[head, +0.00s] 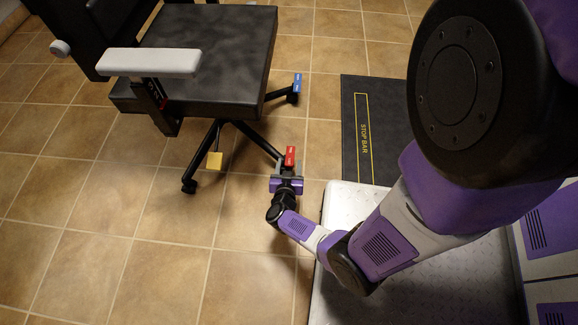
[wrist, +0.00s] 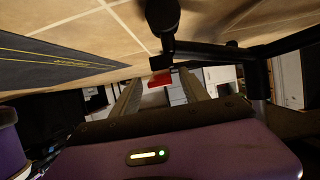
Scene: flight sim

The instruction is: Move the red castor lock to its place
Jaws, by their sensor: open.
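The red castor lock (head: 290,155) is a small red block at the end of a black leg of the office chair (head: 205,60), by the castor nearest me. My gripper (head: 288,170) is right at it, low over the floor, with its jaws open. In the wrist view the red lock (wrist: 158,81) shows between the two fingertips (wrist: 160,88), near their far ends. I cannot tell whether a finger touches it. A black castor (wrist: 163,15) and chair leg (wrist: 215,50) are close by in that view.
A dark mat (head: 385,120) marked "STOP BAR" lies to the right. The tiled floor (head: 130,245) at left front is clear.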

